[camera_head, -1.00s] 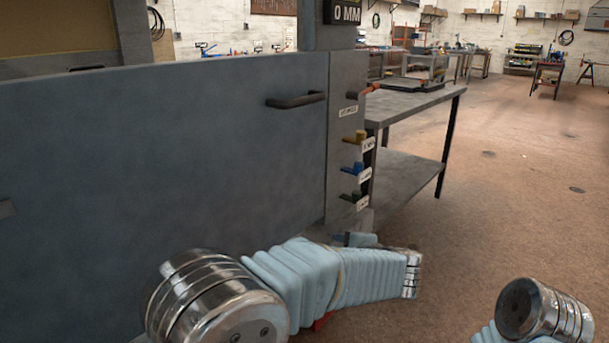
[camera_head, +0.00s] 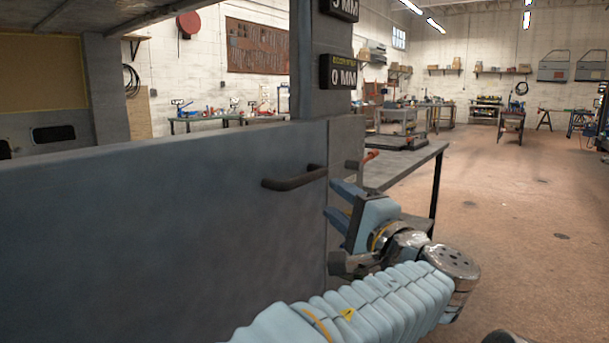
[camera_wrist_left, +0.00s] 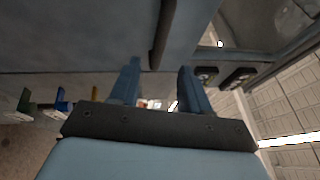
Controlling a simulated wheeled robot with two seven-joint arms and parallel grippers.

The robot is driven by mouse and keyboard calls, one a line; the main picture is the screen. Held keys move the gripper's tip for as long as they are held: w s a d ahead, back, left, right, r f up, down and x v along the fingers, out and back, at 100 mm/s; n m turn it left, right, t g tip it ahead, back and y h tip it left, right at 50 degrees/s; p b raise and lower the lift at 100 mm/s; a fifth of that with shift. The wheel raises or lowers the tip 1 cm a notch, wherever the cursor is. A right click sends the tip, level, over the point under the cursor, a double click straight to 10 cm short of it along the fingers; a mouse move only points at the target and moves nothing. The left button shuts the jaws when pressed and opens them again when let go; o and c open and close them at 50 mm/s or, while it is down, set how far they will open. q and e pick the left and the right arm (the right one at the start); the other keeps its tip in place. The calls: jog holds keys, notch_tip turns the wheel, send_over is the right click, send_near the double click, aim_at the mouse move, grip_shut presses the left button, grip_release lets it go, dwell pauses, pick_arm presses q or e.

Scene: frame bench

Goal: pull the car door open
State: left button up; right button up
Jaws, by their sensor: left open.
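The car door (camera_head: 150,230) is a large blue-grey panel filling the left of the head view. Its right edge lies along the grey post, with only a thin seam. A dark bar handle (camera_head: 294,178) sits near the door's upper right corner. My left gripper (camera_head: 336,199) is open and empty, just right of and slightly below the handle, with its blue fingers pointing left. In the left wrist view the handle (camera_wrist_left: 160,35) shows beyond my left gripper (camera_wrist_left: 158,70), roughly between its fingers in the picture, apart from them. My right gripper is out of view.
The grey post (camera_head: 308,75) carries a "0 MM" display (camera_head: 338,72). A red-tipped lever (camera_head: 370,156) sticks out just above my left gripper. Coloured knobs, including a blue one (camera_wrist_left: 61,100), show in the left wrist view. A workbench (camera_head: 405,165) stands behind; open floor lies right.

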aim_at(311, 180)
pick_arm(q)
jog(key=p+x, duration=0.2)
jog(key=x, duration=0.8)
jog(key=shift+w+a, duration=0.15)
jog(key=shift+w, duration=0.15)
jog(key=shift+c, duration=0.4)
grip_shut()
